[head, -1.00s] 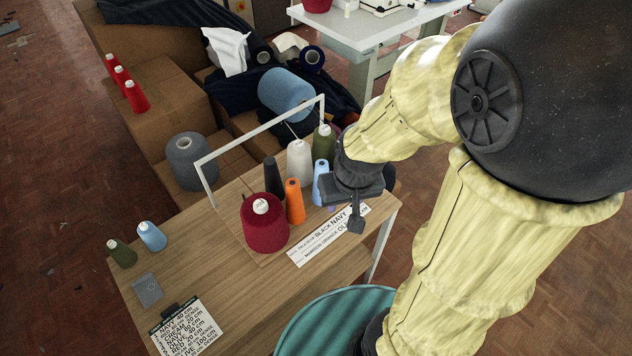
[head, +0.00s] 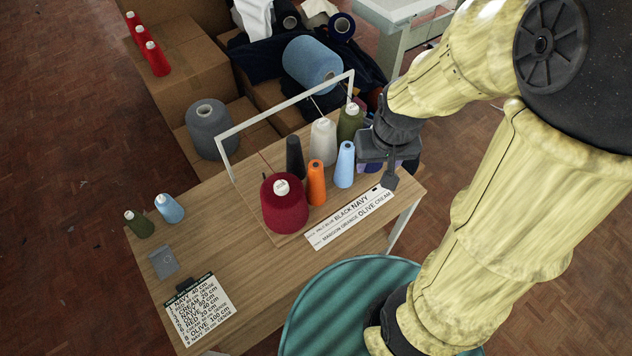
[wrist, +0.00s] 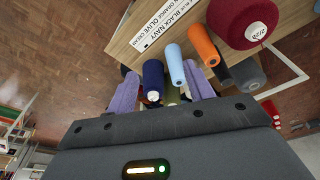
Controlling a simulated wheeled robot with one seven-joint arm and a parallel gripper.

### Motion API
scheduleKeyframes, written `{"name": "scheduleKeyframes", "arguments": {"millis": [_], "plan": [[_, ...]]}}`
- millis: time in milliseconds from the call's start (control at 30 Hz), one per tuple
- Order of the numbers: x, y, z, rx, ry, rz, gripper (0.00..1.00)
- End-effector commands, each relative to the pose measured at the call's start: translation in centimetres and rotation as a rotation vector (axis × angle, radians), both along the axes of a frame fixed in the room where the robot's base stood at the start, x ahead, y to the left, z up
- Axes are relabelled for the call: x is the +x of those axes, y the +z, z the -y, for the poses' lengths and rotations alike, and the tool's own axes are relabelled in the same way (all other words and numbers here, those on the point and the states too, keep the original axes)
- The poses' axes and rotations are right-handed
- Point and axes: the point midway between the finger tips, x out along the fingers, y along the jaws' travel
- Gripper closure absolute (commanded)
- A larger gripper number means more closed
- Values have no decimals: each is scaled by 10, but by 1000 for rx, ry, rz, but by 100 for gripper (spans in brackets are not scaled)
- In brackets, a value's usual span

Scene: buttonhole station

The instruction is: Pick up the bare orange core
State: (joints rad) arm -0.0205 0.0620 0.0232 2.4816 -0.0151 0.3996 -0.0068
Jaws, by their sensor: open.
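The bare orange core (head: 316,184) is a slim upright orange tube with a dark hole in its top. It stands on the wooden table (head: 250,262) between the maroon cone (head: 285,208) and the pale blue tube (head: 345,166). It also shows in the wrist view (wrist: 203,46), outside my fingers. My gripper (head: 386,168) is open, to the right of the pale blue tube and apart from the orange core. In the wrist view its purple fingers stand either side of a navy cone (wrist: 153,78); I cannot tell whether they touch it.
The black tube (head: 294,158), cream cone (head: 323,140) and olive cone (head: 350,122) stand behind the orange core. A white frame (head: 262,127) rises behind them. A label strip (head: 350,219) lies in front. The left front table is mostly clear around a list card (head: 203,311).

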Motion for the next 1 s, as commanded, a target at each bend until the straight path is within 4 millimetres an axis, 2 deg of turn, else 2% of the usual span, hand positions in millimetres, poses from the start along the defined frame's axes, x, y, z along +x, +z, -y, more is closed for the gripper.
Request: {"name": "scheduleKeyframes", "arguments": {"millis": [200, 333, 433, 533, 867, 1000], "plan": [[60, 0, -57, -25, 207, -100, 48], [87, -6, -95, -36, 320, -157, 48], [98, -10, -114, -41, 371, -184, 48], [102, -12, -122, -44, 392, -196, 48], [103, -14, -121, -44, 391, -197, 48], [102, -27, -121, -44, 391, -200, 48]]}}
